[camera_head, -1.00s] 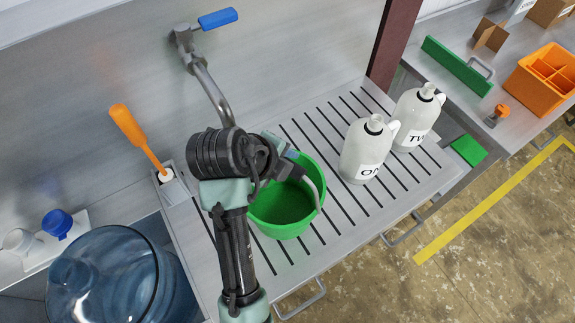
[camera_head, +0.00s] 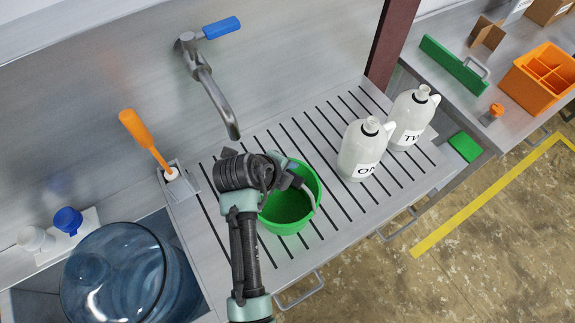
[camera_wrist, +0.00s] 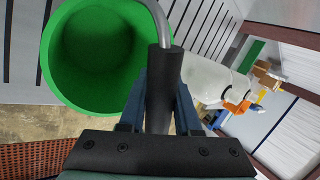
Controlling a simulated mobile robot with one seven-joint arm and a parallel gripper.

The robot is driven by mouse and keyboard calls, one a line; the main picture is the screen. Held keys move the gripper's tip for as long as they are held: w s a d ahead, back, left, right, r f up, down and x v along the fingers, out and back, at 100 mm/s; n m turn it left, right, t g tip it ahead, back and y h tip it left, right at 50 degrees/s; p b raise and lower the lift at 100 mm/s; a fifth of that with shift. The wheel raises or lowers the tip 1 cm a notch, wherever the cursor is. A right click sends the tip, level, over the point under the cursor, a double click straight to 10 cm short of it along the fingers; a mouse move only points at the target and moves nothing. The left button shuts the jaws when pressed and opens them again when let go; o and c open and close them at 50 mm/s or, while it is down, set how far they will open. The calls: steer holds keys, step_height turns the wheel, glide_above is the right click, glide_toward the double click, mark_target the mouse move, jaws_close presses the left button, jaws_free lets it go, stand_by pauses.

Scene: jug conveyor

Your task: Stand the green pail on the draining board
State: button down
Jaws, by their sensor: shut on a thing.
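The green pail (camera_head: 289,208) is upright over the middle of the slotted draining board (camera_head: 345,215), left of two white jugs. Whether its base touches the board is hard to tell. My gripper (camera_head: 291,179) is shut on the pail's handle, at the dark grip of its grey bail. In the wrist view my gripper (camera_wrist: 161,100) has its blue fingers on both sides of that dark grip. The pail (camera_wrist: 95,55) shows its open, empty-looking inside there. My wrist hides part of the pail's left side in the head view.
Two white jugs (camera_head: 362,152) (camera_head: 411,120) stand on the board's right half. A tap (camera_head: 212,95) hangs behind my wrist. An orange-handled brush (camera_head: 145,138) stands in a holder at left. A blue water bottle (camera_head: 120,275) is at lower left. The board's front right is clear.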

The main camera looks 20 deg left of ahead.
steer(key=shift+w+f, duration=0.1)
steer(key=shift+f, duration=0.05)
steer(key=c, duration=0.6)
jaws_free()
steer(key=b+v, duration=0.2)
steer(key=v, duration=1)
steer(key=shift+b, duration=0.35)
